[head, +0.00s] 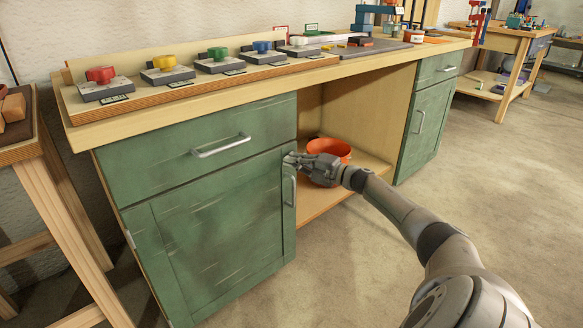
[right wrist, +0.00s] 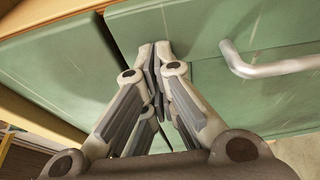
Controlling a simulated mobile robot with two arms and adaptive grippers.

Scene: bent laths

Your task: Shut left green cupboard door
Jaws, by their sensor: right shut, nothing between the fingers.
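The left green cupboard door (head: 215,235) is below a green drawer front (head: 200,150) under the workbench top. It has an upright metal handle (head: 293,190) near its right edge. The door looks nearly flush with the cupboard; I cannot tell whether a small gap is left. My right gripper (head: 289,158) is shut and empty at the door's upper right corner, just above the handle. In the right wrist view, its fingertips (right wrist: 157,52) are together close against the green front; whether they touch is unclear. A metal handle (right wrist: 265,67) shows to their right. My left gripper is not in view.
A second green cupboard (head: 425,120) is to the right. A wooden stand (head: 55,190) is at the left, near the cupboard. The floor in front is clear.

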